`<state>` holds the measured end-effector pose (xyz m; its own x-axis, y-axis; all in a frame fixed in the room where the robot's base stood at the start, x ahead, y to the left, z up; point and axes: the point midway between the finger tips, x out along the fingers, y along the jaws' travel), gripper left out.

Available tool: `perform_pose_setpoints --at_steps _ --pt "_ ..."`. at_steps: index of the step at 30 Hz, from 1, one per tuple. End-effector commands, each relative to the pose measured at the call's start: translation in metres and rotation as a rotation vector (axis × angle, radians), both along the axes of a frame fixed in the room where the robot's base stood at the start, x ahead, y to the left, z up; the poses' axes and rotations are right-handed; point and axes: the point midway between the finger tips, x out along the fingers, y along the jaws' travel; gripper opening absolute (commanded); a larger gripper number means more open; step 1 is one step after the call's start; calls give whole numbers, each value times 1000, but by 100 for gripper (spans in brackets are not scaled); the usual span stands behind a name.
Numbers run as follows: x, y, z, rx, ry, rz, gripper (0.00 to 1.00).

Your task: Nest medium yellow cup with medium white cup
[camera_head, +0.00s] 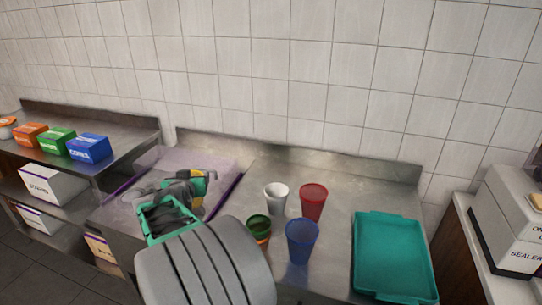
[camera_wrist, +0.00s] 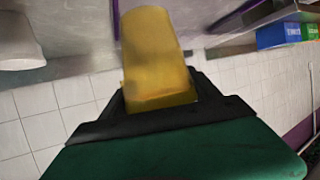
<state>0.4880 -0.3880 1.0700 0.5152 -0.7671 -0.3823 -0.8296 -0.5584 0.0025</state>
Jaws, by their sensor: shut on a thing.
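My gripper (camera_wrist: 160,108) is shut on a yellow cup (camera_wrist: 155,55), which fills the middle of the wrist view. In the head view, my gripper (camera_head: 196,186) is above the purple-edged clear surface at left, and only small yellow parts of the cup show. A white cup (camera_head: 277,197) stands on the metal counter, to the right of my gripper and apart from it. A white cup-like shape (camera_wrist: 16,42) also shows at the upper left edge of the wrist view.
A red cup (camera_head: 313,203) is right of the white cup. A blue cup (camera_head: 302,243) and a green-and-orange cup or stack (camera_head: 258,232) stand in front. A teal tray (camera_head: 358,262) lies at right. Coloured boxes (camera_head: 88,148) sit on the left shelf. A tiled wall is behind.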

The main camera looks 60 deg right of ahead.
Motion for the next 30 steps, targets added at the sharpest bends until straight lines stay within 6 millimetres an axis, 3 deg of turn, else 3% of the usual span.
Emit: perform_pose_setpoints --at_steps 1,6,9,12,15,18,30 --pt "-17 -30 3 1 2 -83 33" --pt "-91 -119 14 1 3 -376 33" --pt "-136 -157 19 1 2 -529 33" --pt "-173 -181 21 1 3 -644 33" --pt "-196 -194 23 0 3 -712 33" --pt "-204 -198 23 1 3 -740 33" --pt "-204 -198 -3 2 5 -738 33"
